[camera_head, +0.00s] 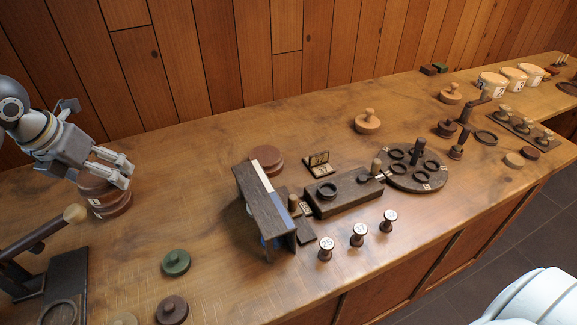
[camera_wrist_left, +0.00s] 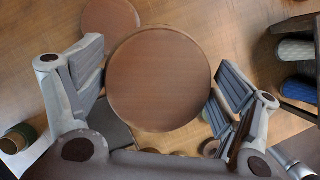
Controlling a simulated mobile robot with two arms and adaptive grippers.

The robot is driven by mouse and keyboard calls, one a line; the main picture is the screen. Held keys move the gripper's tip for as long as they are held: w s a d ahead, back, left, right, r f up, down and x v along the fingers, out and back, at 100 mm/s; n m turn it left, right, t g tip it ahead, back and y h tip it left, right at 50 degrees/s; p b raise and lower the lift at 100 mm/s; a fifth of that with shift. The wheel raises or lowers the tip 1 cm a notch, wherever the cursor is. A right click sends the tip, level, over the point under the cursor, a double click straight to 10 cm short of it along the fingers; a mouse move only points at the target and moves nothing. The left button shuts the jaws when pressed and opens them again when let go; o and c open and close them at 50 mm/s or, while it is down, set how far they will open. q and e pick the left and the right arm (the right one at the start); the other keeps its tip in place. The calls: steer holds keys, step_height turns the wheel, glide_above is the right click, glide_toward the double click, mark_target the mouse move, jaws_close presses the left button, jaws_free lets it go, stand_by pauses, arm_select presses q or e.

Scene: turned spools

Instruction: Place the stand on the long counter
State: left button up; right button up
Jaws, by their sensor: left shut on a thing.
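The stand (camera_head: 108,200) is a reddish-brown, round, stacked piece with a pale label on its side. My left gripper (camera_head: 112,170) is shut on it, with the fingers over its upper part. In the left wrist view, the round flat top of the stand (camera_wrist_left: 158,78) lies between the two fingers of the gripper (camera_wrist_left: 163,92). The stand is over the left part of the long wooden counter (camera_head: 210,220); I cannot tell whether its base touches the surface. My right gripper is not in view.
A similar round brown piece (camera_head: 267,157) stands on the counter behind a dark wooden rack (camera_head: 265,210). A green knobbed lid (camera_head: 176,262) and a dark lever device (camera_head: 60,285) are near the stand. Several spools, rings and pots fill the right side. Bare counter lies right of the stand.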

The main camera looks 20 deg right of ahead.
arm_select(q)
steer(key=shift+w+f, duration=0.2)
steer(key=shift+w, duration=0.05)
steer(key=shift+d+f, duration=0.2)
steer(key=shift+d, duration=0.2)
steer(key=d+f+b, duration=0.1)
steer(key=d+f, duration=0.1)
steer(key=d, duration=0.2)
steer(key=d+f+b, duration=0.1)
steer(key=d+f, duration=0.2)
steer(key=d, duration=0.1)
steer(key=d+f, duration=0.3)
steer(key=d, duration=0.1)
steer(key=shift+w+f+b, duration=0.15)
steer(key=shift+w+b, duration=0.05)
steer(key=shift+b, duration=0.2)
steer(key=shift+d+f, duration=0.35)
steer(key=f, duration=0.1)
steer(key=f+b, duration=0.1)
steer(key=f, duration=0.1)
steer(key=shift+d+f+b, duration=0.2)
steer(key=shift+d+b, duration=0.1)
steer(key=shift+b, duration=0.05)
steer(key=shift+w+f, duration=0.1)
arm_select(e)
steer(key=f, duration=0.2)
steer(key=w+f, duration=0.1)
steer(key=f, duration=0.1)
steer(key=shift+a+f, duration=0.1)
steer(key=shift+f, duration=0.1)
